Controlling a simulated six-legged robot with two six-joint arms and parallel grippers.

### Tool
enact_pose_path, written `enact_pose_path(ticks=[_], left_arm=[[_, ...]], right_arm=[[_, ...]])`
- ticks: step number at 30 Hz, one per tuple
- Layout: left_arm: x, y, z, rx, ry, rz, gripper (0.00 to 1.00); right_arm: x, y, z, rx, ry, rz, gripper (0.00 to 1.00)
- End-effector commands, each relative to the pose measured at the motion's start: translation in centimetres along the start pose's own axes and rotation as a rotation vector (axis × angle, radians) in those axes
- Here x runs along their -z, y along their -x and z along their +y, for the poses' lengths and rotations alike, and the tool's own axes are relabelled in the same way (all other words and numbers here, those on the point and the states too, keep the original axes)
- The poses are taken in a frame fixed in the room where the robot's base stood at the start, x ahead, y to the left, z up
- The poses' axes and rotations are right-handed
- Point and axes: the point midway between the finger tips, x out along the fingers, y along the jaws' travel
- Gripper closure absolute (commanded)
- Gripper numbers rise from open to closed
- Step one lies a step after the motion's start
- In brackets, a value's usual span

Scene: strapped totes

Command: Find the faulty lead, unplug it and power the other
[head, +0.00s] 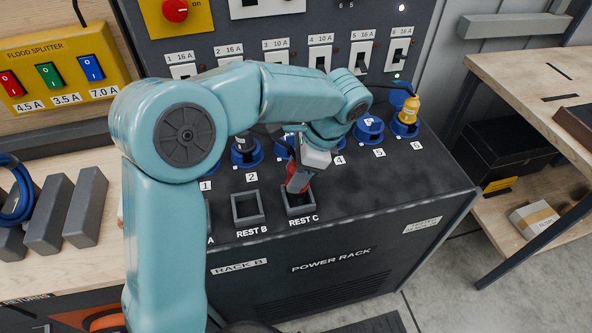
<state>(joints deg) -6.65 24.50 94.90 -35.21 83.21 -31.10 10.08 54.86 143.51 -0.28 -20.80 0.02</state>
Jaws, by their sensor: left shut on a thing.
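My left gripper (299,172) is shut on a red plug (297,184), which sits at or just inside the REST C holder (299,208); the arm hides whether it is fully seated. A yellow plug (408,110) with a black lead stands in blue socket 6. Blue sockets 4 and 5 (369,129) show no plug. Socket 3 is mostly hidden by my arm. The REST B holder (248,207) is empty. REST A is mostly hidden. My right gripper is out of view.
The power rack (345,255) carries a row of breaker switches (360,58) behind the sockets. A yellow flood splitter (60,68) with red, green and blue switches is at left. Grey blocks (80,205) and a blue coil (18,190) lie on the left bench.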

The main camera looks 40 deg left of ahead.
Motion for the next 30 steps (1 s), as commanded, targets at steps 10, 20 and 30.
enact_pose_path(ticks=[10, 20, 30], left_arm=[[0.2, -0.5, 0.0, 0.000, 0.000, 0.000, 0.89], [0.4, -1.0, 0.0, 0.000, 0.000, 0.000, 0.89], [0.6, -1.5, 0.0, 0.000, 0.001, -0.001, 0.89]], right_arm=[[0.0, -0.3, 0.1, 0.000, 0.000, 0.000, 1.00], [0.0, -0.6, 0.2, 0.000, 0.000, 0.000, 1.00], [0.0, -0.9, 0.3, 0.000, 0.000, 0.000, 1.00]])
